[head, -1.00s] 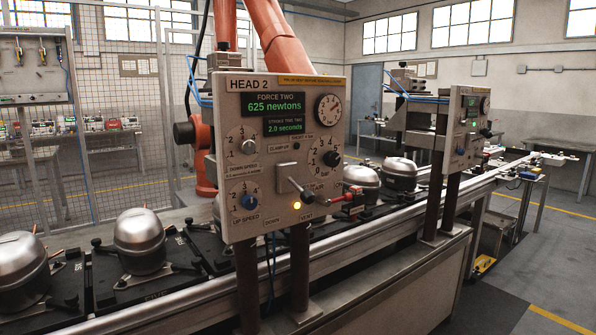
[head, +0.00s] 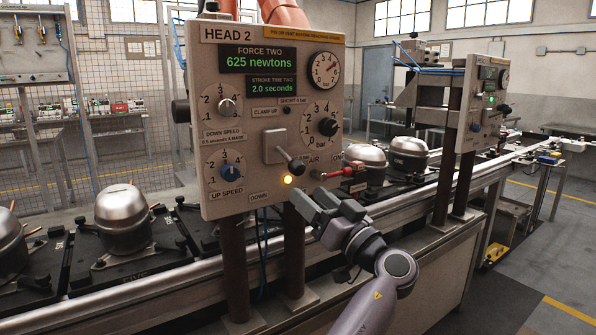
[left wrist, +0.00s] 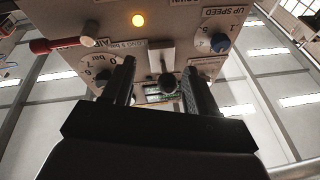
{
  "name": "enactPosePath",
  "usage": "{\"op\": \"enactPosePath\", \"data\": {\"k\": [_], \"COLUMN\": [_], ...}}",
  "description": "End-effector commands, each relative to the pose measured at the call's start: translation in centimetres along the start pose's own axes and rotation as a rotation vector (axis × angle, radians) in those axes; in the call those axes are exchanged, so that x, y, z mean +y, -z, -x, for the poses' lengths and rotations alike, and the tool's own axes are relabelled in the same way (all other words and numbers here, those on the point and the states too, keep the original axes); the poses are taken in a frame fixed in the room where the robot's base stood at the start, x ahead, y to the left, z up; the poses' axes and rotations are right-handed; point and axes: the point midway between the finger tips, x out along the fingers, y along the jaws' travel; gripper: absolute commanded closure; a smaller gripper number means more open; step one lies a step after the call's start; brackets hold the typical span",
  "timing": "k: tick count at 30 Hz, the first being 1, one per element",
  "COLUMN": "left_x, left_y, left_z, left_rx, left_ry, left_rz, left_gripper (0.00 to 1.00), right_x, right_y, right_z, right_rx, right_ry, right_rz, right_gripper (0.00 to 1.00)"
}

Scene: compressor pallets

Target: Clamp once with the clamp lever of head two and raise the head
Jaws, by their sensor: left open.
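The head two panel (head: 330,100) faces me, its display reading 625 newtons and 2.0 seconds. The clamp lever (head: 296,167) has a black knob on a short rod from a pale plate and points down to the right, near the DOWN label. My left gripper (head: 310,204) is open and empty, just below and right of the lever. In the left wrist view, the lever's black knob (left wrist: 168,84) appears between the two fingers of the left gripper (left wrist: 158,64); I see no contact. My right gripper is not in view.
A yellow lamp (head: 288,180) glows beside the lever. A red-handled air valve (head: 342,172) sticks out right of it, close above my gripper. Posts (head: 235,260) stand below the panel. Silver compressors (head: 125,218) sit on the line behind. Another panel (head: 488,100) stands farther right.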

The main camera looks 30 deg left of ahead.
Motion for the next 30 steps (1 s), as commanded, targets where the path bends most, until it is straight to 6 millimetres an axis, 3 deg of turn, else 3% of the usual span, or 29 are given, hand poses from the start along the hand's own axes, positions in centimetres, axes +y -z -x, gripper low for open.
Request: {"op": "enactPosePath", "data": {"k": [3,7,21,30], "left_x": [-1.2,-1.8,-2.5,-2.5], "left_y": [2.6,3.7,4.0,3.8], "left_z": [-0.1,-0.6,-6.7,-7.2], "left_rx": [0.037,0.052,0.052,0.052], "left_ry": [0.081,0.113,0.111,0.108], "left_rz": [0.054,0.073,0.069,0.069], "left_gripper": [0.42,0.42,0.42,0.42], "right_x": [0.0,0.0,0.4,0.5], "right_y": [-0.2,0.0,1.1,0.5], "right_z": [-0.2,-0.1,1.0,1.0], "right_rx": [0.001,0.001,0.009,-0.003], "right_ry": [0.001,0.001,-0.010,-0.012], "right_rz": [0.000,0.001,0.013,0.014], "right_gripper": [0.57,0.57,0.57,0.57]}}
